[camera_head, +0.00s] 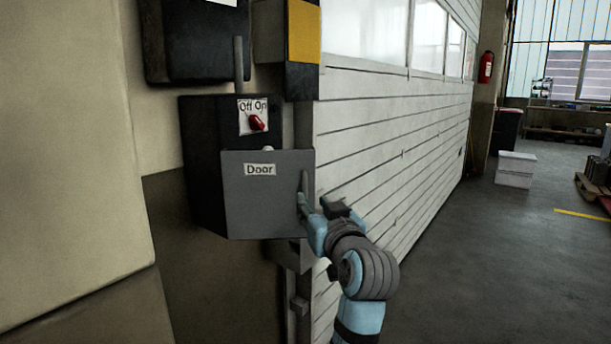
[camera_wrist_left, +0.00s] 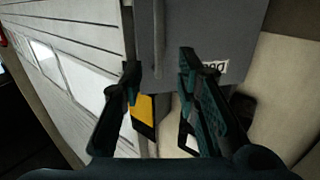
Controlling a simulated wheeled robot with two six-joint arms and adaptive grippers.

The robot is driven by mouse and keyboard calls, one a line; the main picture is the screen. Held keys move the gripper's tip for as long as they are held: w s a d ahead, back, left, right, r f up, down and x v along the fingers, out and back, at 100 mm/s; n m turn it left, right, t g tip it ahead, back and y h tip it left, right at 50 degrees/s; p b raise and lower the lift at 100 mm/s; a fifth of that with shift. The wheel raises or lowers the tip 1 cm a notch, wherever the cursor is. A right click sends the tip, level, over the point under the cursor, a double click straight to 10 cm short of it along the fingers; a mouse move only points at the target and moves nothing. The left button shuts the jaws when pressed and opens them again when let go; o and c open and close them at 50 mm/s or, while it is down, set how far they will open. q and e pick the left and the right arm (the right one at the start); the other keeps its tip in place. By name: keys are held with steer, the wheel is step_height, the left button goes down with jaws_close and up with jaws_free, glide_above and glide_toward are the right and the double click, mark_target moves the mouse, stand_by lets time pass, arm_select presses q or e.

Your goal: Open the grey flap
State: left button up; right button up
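The grey flap (camera_head: 265,200) carries a "Door" label and covers the lower front of a dark wall box (camera_head: 202,150). A slim upright handle (camera_head: 305,184) stands at the flap's right edge. My left gripper (camera_head: 304,203) is at that edge, beside the handle. In the left wrist view the flap (camera_wrist_left: 215,25) appears upside down. The gripper's fingers (camera_wrist_left: 158,66) are apart there, with the handle (camera_wrist_left: 159,40) between them. Whether a finger touches it I cannot tell. My right gripper is not in view.
Above the flap are an "Off On" label and a red switch (camera_head: 257,123). A white panelled door (camera_head: 400,150) runs close along the right of the box. A beige wall (camera_head: 70,150) is on the left.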

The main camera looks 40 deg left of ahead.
arm_select(q)
steer(key=x, duration=0.7)
steer(key=shift+w+a+f, duration=0.15)
steer(key=shift+f, duration=0.2)
steer(key=shift+c, duration=0.6)
jaws_close()
